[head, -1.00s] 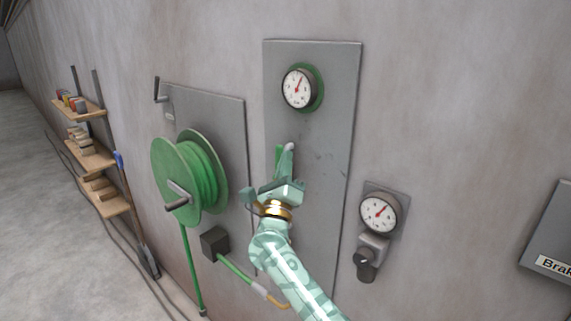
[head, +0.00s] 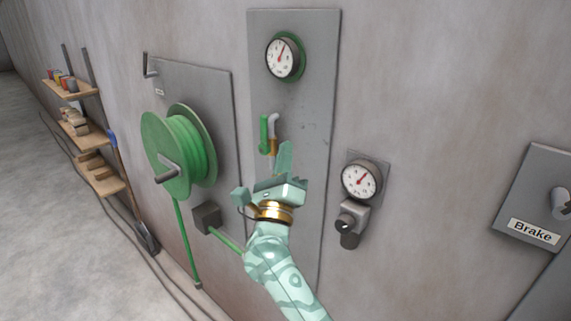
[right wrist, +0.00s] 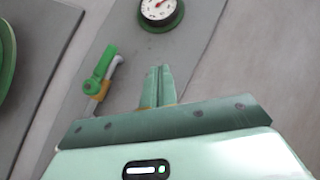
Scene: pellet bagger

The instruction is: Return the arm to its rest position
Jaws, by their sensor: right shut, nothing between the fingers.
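My right gripper (head: 284,160) is shut and empty, in front of the tall grey wall panel (head: 314,100). In the right wrist view its fingers (right wrist: 158,88) are together with nothing between them. A green lever handle (head: 264,134) with a grey pipe bend and brass fitting (head: 272,146) sits on the panel, just up and left of the fingertips in the head view. In the right wrist view the green handle (right wrist: 101,68) stands left of the fingers, apart from them. My left gripper is not in view.
A round gauge (head: 281,58) is at the panel's top. A green hose reel (head: 178,155) is left. A second gauge (head: 360,180) with a black knob (head: 350,240) below is right. A grey Brake box (head: 538,195) is far right. Wooden shelves (head: 90,135) stand far left.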

